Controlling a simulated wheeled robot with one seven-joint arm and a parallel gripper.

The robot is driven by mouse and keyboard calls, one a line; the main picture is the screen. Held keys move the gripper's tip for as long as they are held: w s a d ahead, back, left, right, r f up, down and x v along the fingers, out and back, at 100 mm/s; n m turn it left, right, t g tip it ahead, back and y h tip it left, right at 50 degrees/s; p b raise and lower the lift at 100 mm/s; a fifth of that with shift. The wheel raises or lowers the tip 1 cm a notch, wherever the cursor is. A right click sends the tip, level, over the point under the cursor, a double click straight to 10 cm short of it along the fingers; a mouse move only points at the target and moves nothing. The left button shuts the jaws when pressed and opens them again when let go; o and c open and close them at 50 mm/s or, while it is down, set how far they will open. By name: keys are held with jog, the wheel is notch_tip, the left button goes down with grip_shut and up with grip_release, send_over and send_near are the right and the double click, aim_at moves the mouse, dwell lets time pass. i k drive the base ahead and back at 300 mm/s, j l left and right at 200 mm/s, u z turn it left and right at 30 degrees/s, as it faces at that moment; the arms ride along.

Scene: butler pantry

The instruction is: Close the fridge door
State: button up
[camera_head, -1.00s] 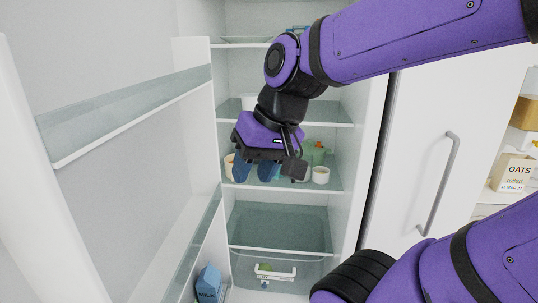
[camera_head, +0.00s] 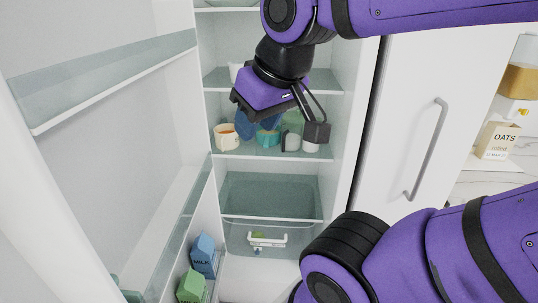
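The fridge door (camera_head: 105,120) stands wide open on the left, its inner side with clear shelves facing me. The open fridge interior (camera_head: 270,192) is in the middle, with glass shelves and a lower drawer. My gripper (camera_head: 257,124) is in front of the middle shelf, pointing down and away, to the right of the door and apart from it. The door's outer side and handle are not seen.
Cups and a teal bowl (camera_head: 268,138) stand on the middle shelf behind my gripper. A blue milk carton (camera_head: 204,254) and a green carton (camera_head: 191,286) stand in the door's low bin. A closed white door with a handle (camera_head: 427,150) is on the right.

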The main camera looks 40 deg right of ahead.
aim_at(106, 164)
jog(key=k+j, duration=0.25)
jog(key=k+j+u, duration=0.1)
jog(key=j, duration=0.35)
jog(key=k+j, duration=0.35)
jog(key=u, duration=0.05)
